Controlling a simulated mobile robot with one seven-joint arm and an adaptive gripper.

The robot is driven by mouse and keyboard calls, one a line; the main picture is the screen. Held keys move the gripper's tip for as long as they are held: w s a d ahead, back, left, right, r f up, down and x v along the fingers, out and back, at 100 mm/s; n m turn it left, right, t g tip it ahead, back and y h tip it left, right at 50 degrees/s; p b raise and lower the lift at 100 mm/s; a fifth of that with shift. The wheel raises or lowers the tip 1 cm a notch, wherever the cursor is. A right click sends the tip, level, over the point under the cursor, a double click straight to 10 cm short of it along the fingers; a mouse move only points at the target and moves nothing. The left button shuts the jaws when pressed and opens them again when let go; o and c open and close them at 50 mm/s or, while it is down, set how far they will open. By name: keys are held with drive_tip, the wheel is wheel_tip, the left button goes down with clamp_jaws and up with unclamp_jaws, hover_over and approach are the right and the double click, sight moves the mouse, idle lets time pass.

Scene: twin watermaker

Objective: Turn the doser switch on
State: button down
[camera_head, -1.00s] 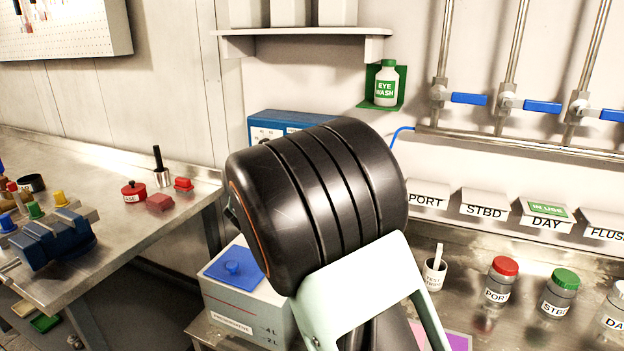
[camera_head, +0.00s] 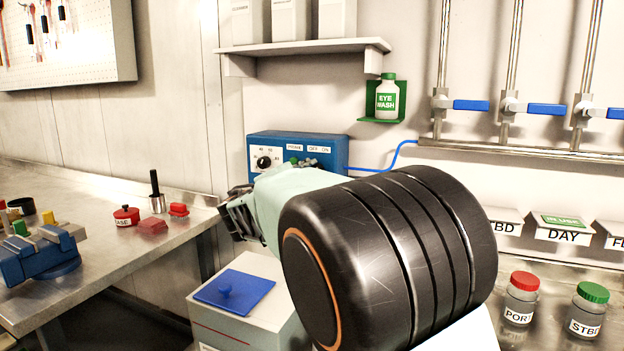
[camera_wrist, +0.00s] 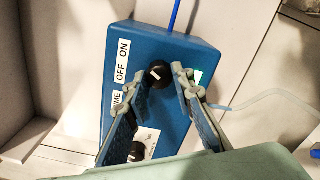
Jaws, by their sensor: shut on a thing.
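The blue doser box (camera_head: 340,154) stands against the back wall, with PRIME, OFF and ON labels on its front. It also fills the middle of the wrist view (camera_wrist: 190,48). The doser switch (camera_wrist: 159,72) is a round black knob with a white mark beside the OFF and ON labels; I cannot tell exactly which label the mark faces. My gripper (camera_wrist: 164,77) is at the box front, its fingertips shut on the knob from both sides. In the head view my arm hides part of the box, and the gripper's fingertips (camera_head: 309,162) show only small there.
A second black dial (camera_head: 264,162) sits on the box's left. A blue tube (camera_head: 400,153) leaves its right side. A grey tank with a blue lid (camera_head: 234,292) stands below. A shelf (camera_head: 300,48) is above, and an eye wash bottle (camera_head: 387,97) hangs right.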

drive_tip(key=c, duration=1.7)
unclamp_jaws()
drive_tip(key=shift+o, duration=0.2)
drive_tip(key=v, duration=1.2)
